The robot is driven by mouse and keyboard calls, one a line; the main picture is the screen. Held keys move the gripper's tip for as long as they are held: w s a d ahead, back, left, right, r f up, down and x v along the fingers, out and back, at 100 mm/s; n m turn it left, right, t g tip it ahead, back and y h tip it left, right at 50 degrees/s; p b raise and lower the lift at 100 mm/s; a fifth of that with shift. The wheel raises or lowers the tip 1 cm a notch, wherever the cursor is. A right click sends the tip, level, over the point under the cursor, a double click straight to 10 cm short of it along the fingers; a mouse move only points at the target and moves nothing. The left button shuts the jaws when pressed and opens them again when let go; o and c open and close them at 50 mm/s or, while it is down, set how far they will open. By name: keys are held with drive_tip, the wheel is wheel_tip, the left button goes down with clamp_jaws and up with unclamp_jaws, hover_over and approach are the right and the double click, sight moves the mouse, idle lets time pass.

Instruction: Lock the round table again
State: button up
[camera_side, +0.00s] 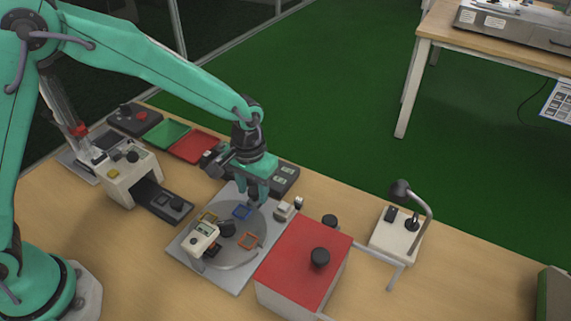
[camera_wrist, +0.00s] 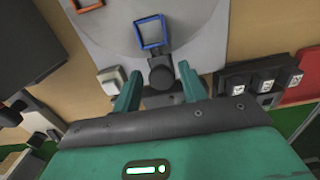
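The round table (camera_side: 229,253) is a grey disc on a square light plate, carrying a yellow, a blue (camera_side: 242,212) and an orange square frame. The disc's edge and the blue frame (camera_wrist: 150,31) also show in the wrist view. A dark knob (camera_wrist: 161,76) on a dark mount sits at the disc's edge; it appears to be the lock. My gripper (camera_wrist: 160,72) is open, with one finger on each side of the knob and gaps visible. In the side view my gripper (camera_side: 256,196) points down at the plate's back edge and hides the knob.
A white device with a display (camera_side: 202,237) stands over the disc's front left. A red-topped box (camera_side: 305,262) with a black knob is at the right. A dark labelled switch box (camera_side: 285,178) lies behind my gripper. A lamp stand (camera_side: 397,235) is farther right.

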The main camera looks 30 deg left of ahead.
sight(253, 191)
drive_tip(key=shift+w+r, duration=0.1)
drive_tip(key=shift+r, duration=0.1)
drive_tip(key=shift+r, duration=2.3)
drive_tip(key=shift+r, duration=0.15)
drive_tip(key=shift+a+r, duration=0.2)
drive_tip(key=s+a+r+t, duration=0.4)
drive_tip(key=s+a+r, duration=0.8)
drive_tip(key=a+r, duration=0.25)
drive_tip(key=s+a+t, duration=0.1)
drive_tip(key=s+a, duration=0.2)
drive_tip(key=s, duration=0.4)
drive_tip(key=shift+r+t, duration=0.3)
drive_tip(key=shift+r, duration=0.15)
